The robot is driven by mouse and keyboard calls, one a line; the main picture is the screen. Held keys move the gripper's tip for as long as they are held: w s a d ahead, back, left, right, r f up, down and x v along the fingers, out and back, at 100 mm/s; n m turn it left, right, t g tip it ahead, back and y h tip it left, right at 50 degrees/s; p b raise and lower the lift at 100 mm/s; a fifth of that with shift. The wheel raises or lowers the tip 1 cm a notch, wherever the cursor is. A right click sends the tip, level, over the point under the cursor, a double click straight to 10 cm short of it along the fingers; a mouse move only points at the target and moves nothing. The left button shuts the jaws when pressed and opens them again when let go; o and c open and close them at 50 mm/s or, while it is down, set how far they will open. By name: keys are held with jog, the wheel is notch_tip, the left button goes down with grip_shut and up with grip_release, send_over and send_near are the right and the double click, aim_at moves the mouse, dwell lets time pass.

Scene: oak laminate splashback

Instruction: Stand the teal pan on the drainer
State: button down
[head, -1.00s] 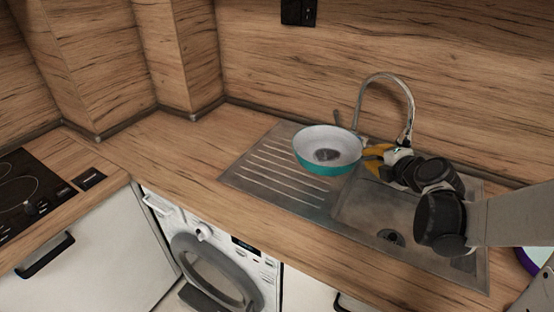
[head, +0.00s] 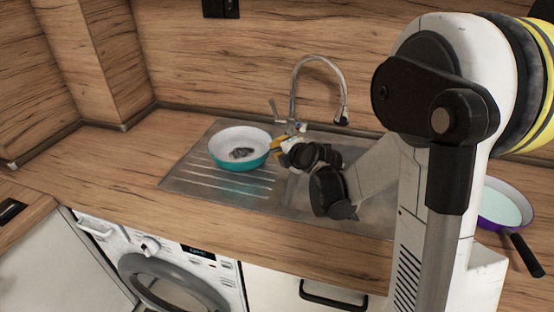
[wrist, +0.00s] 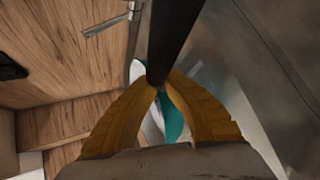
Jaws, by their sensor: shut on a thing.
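The teal pan (head: 238,160), pale inside with a grey patch, is level over the grooved metal drainer (head: 190,180), left of the sink basin. I cannot tell whether its base touches the drainer. My gripper (head: 279,146) is at the pan's right side, its yellow fingers shut on the handle. In the wrist view the fingers (wrist: 163,85) close around the dark handle (wrist: 178,35), and part of the teal pan (wrist: 172,118) shows between and beyond them. The rest of the pan is hidden there.
The chrome tap (head: 322,62) arches behind the sink, close to my gripper. A purple-rimmed pan (head: 503,204) with a black handle is at the right, partly hidden by my arm. The wooden worktop (head: 110,165) left of the drainer is clear. A washing machine (head: 165,262) stands below.

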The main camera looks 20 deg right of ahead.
notch_tip(320, 180, down, 3)
jog(key=shift+r+b, duration=0.2)
jog(key=shift+b, duration=0.3)
jog(key=shift+r, duration=0.15)
jog(key=c, duration=1.9)
grip_release()
jog(key=shift+f, duration=0.2)
jog(key=shift+c, duration=0.2)
jog(key=o, duration=0.3)
jog(key=shift+o, duration=0.2)
jog(key=shift+r, duration=0.1)
